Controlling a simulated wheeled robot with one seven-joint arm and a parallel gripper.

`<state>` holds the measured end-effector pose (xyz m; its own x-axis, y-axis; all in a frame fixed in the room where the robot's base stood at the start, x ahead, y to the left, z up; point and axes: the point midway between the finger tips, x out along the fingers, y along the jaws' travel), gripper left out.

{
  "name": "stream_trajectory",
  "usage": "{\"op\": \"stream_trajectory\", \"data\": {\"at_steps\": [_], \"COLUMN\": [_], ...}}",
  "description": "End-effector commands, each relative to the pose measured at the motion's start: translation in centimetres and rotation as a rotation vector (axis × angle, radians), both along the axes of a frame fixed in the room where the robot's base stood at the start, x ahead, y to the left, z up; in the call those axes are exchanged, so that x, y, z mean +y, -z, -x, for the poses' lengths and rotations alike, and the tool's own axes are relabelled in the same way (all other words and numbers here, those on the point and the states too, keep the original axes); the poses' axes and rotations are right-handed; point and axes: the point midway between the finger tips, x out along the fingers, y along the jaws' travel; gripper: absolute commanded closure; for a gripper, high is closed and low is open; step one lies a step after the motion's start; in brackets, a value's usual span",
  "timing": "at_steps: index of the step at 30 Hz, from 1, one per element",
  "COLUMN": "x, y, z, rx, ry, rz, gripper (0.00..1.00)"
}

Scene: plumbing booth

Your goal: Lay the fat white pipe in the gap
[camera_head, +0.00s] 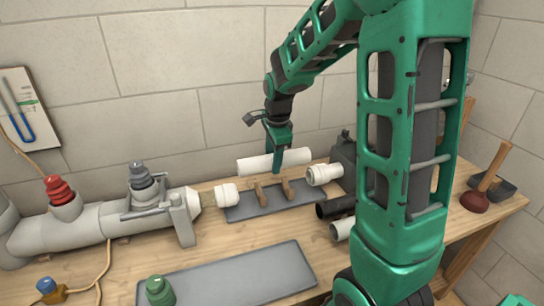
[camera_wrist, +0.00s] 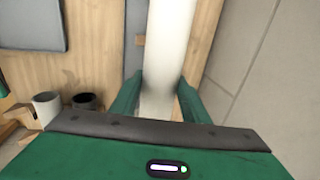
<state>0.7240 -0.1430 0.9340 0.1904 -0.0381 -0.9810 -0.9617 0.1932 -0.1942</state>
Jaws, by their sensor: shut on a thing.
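A fat white pipe (camera_head: 258,163) is held level in my gripper (camera_head: 280,150), above the back edge of a grey tray with wooden cradles. The wrist view shows the pipe (camera_wrist: 168,50) running between the two green fingers (camera_wrist: 160,98), which are shut on it. The gap lies between a white pipe end on the left (camera_head: 226,194) and a white socket on the right (camera_head: 323,174). Two wooden cradles (camera_head: 260,192) stand in the gap on the grey tray (camera_head: 245,210). The held pipe is above and behind the cradles, apart from both ends.
A grey pipe assembly with a red valve (camera_head: 60,190) fills the left. A grey mat (camera_head: 235,278) with a green fitting (camera_head: 159,290) lies in front. Dark and white pipe pieces (camera_head: 336,207) lie right of the tray. A plunger (camera_head: 476,200) stands far right. The wall is close behind.

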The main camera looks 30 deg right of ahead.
Motion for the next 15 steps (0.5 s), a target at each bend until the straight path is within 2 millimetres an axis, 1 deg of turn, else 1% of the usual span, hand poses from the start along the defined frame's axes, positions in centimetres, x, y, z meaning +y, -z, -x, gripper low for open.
{"op": "stream_trajectory", "data": {"at_steps": [15], "x": [-0.1], "y": [3.2], "z": [0.0], "rx": [0.002], "ry": [0.001], "rz": [-0.001], "gripper": [0.83]}}
